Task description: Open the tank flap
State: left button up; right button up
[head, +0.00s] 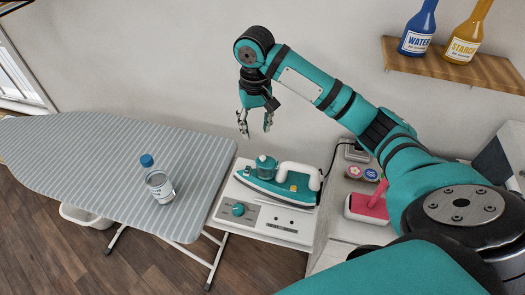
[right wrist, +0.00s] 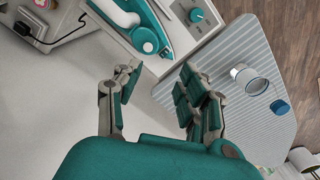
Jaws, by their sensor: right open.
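A teal and white iron (head: 283,186) rests on a white station (head: 240,209) beside the ironing board. Its teal round tank part (head: 266,166) stands up near the iron's left end. The iron also shows at the top of the right wrist view (right wrist: 118,12), with the round tank part (right wrist: 146,40) facing the camera. I cannot tell the flap's exact outline or whether it is open. My right gripper (head: 256,130) points down, open and empty, above and behind the iron, apart from it. Its two fingers are spread in the right wrist view (right wrist: 160,80). My left gripper is not in view.
A striped ironing board (head: 90,150) at left carries a clear bottle or cup with a blue cap (head: 160,186). Right of the station are round badges (head: 355,172) and a pink-handled item (head: 371,206). A wall shelf (head: 455,68) holds water and starch bottles.

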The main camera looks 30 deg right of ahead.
notch_tip(320, 180, up, 4)
jog(key=d+m, duration=0.1)
jog(key=d, duration=0.2)
send_over(263, 157)
notch_tip(263, 157, down, 5)
notch_tip(263, 157, down, 12)
jog(key=p, duration=0.2)
jog(key=shift+f+p, duration=0.15)
jog(key=shift+p, duration=0.15)
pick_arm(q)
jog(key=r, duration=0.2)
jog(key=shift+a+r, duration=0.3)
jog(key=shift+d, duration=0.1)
pick_arm(e)
grip_shut()
